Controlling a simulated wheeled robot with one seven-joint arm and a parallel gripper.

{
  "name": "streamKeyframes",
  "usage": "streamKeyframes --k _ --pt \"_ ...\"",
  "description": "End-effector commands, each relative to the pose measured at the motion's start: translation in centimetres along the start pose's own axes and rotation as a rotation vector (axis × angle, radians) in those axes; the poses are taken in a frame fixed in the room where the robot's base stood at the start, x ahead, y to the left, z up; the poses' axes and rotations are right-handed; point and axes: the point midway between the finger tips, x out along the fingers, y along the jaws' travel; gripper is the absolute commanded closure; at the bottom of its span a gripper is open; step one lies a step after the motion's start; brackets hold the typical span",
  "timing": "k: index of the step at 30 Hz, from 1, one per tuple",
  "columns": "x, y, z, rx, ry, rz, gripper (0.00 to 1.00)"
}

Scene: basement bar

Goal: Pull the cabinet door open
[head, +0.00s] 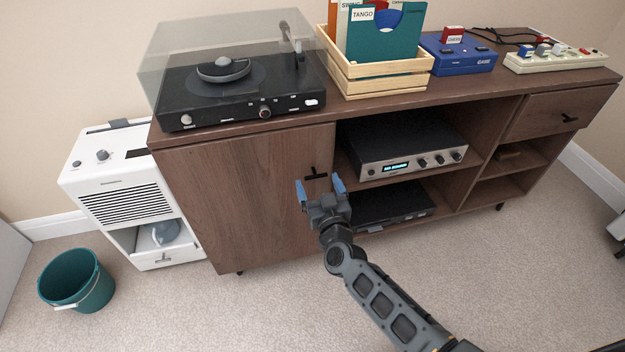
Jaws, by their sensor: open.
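The brown wooden cabinet door (235,190) is on the left part of the cabinet. It looks shut, flush with the cabinet front. Its black T-shaped handle (316,173) is near the door's upper right edge. My gripper (320,186) is open, with its two blue-tipped fingers pointing up toward the handle. In the head view the fingertips sit just below and to either side of the handle. I cannot tell whether they touch it or how far in front of it they are. Nothing is seen held between the fingers.
A turntable (235,90), a wooden record crate (378,85), a blue game console (458,55) and a power strip (555,58) stand on top. An amplifier (400,150) sits in the open shelf. A white dehumidifier (125,190) and a teal bucket (77,282) stand left. Carpet before the door is clear.

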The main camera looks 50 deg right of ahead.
Motion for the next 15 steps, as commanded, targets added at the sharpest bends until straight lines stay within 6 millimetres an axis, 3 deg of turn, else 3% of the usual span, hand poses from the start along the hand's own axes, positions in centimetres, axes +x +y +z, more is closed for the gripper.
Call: streamKeyframes --k 6,15 --pt "2.7 0.0 0.1 0.000 0.001 0.000 0.11" --pt "3.4 0.0 0.0 -0.001 0.000 0.000 0.11"
